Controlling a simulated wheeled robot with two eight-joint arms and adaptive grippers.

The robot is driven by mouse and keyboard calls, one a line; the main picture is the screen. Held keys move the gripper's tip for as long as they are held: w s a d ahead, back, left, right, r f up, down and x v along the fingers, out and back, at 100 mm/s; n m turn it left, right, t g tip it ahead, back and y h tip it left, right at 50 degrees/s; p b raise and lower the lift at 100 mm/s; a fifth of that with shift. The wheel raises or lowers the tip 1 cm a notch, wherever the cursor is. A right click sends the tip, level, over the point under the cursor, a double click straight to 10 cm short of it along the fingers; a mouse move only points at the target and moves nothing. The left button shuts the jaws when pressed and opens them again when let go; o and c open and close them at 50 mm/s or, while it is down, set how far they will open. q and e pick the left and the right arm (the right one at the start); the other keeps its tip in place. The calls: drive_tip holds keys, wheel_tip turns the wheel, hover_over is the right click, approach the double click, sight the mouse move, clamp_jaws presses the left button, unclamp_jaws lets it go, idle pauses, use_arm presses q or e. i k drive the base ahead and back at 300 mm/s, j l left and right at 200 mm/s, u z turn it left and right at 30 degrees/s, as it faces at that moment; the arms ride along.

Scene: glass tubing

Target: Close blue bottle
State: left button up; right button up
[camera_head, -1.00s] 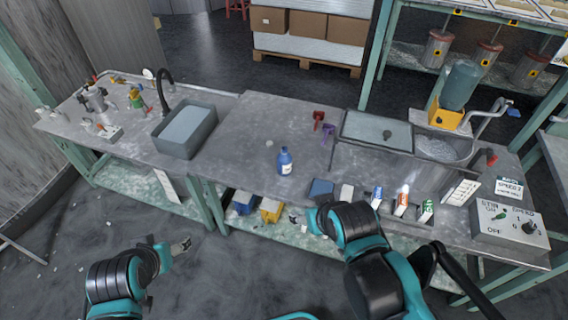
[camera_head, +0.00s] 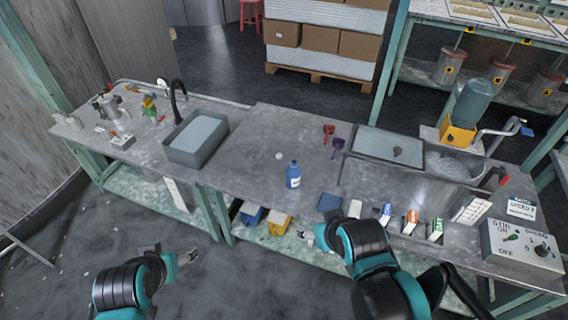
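The blue bottle (camera_head: 294,176) stands upright on the grey workbench near its front edge, with a white label on its front. A small pale round thing (camera_head: 278,156), possibly its cap, lies on the bench behind and left of it. My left gripper (camera_head: 190,257) is low in front of the bench, apart from everything, too small to read. My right gripper (camera_head: 318,235) is mostly hidden by its own arm, just in front of the bench edge, below and right of the bottle.
A grey sink (camera_head: 195,139) with a black tap is left of the bottle. Red (camera_head: 328,133) and purple (camera_head: 338,146) scoops lie behind right. Several small boxes (camera_head: 410,221) line the front edge, and a control box (camera_head: 520,248) stands far right. The bench around the bottle is clear.

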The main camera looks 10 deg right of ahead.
sight(293, 170)
drive_tip(key=i+j+z, duration=0.1)
drive_tip(key=i+j, duration=0.25)
drive_tip(key=i+j+z, duration=0.1)
drive_tip(key=i+j, duration=0.25)
drive_tip(key=i+j+z, duration=0.15)
drive_tip(key=i+j, duration=0.15)
drive_tip(key=j, duration=0.15)
drive_tip(key=i+j+z, duration=0.1)
drive_tip(key=i+j, duration=0.2)
drive_tip(key=j, duration=0.15)
drive_tip(key=i+j+z, duration=0.1)
drive_tip(key=i+j, duration=0.15)
drive_tip(key=j, duration=0.25)
